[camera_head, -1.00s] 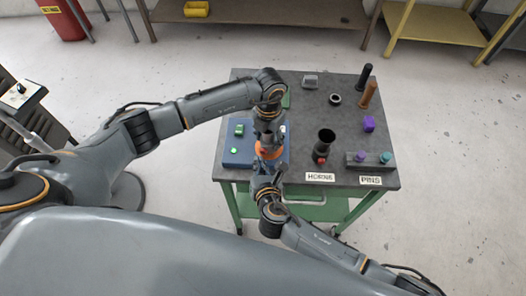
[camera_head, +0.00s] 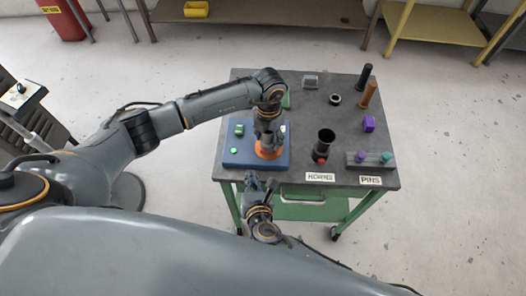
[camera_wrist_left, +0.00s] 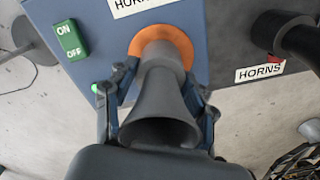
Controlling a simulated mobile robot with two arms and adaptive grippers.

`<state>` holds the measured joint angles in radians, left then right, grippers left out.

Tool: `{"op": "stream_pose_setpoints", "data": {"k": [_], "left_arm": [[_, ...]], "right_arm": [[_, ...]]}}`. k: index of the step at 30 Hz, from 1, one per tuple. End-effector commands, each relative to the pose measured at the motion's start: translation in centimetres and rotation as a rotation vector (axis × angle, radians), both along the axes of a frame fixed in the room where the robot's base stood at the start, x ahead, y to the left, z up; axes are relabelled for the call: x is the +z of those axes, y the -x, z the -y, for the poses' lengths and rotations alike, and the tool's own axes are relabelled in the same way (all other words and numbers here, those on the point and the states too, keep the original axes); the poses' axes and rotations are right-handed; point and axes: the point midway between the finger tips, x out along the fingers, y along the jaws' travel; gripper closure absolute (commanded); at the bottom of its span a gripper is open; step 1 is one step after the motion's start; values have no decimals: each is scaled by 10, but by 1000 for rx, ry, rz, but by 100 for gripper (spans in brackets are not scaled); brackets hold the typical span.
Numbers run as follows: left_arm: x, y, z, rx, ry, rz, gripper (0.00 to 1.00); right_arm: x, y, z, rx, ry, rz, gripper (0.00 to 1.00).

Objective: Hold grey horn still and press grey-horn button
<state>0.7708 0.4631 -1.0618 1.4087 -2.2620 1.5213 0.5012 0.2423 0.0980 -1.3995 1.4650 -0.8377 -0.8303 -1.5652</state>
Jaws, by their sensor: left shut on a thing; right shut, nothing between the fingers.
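The grey horn (camera_wrist_left: 158,85) stands in an orange ring (camera_wrist_left: 178,38) on the blue board (camera_wrist_left: 213,15), its flared mouth towards the left wrist camera. My left gripper (camera_wrist_left: 162,95) is shut on the horn, one finger on each side. In the head view my left gripper (camera_head: 268,136) is over the orange ring (camera_head: 271,152) and hides most of the horn. My right gripper (camera_head: 261,182) is shut and empty, just off the table's front edge, apart from the horn. I cannot make out the grey horn's button in either current view.
A green ON/OFF switch (camera_wrist_left: 71,40) and a lit green lamp (camera_head: 234,151) are on the board's left side. A black horn (camera_head: 325,142) with a red button (camera_head: 321,160) stands to the right. A pin block (camera_head: 350,159) and upright cylinders occupy the right side.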

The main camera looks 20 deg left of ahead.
Motion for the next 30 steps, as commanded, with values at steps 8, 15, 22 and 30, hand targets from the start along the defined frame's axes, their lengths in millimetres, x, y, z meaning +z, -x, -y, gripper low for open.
{"op": "stream_pose_setpoints", "data": {"k": [8, 15, 22, 30], "left_arm": [[-4, 3, -1, 0, -4, -9, 83], [-4, 3, -1, 0, -3, -7, 19], [-2, 1, 0, 0, -2, -4, 18], [14, -1, -1, 1, 0, 1, 18]], "right_arm": [[-1, 0, 0, 0, 0, 0, 100], [-1, -1, 0, 0, 0, 0, 100], [0, -1, 0, 0, 0, 0, 100], [0, -1, 0, 0, 0, 0, 100]]}}
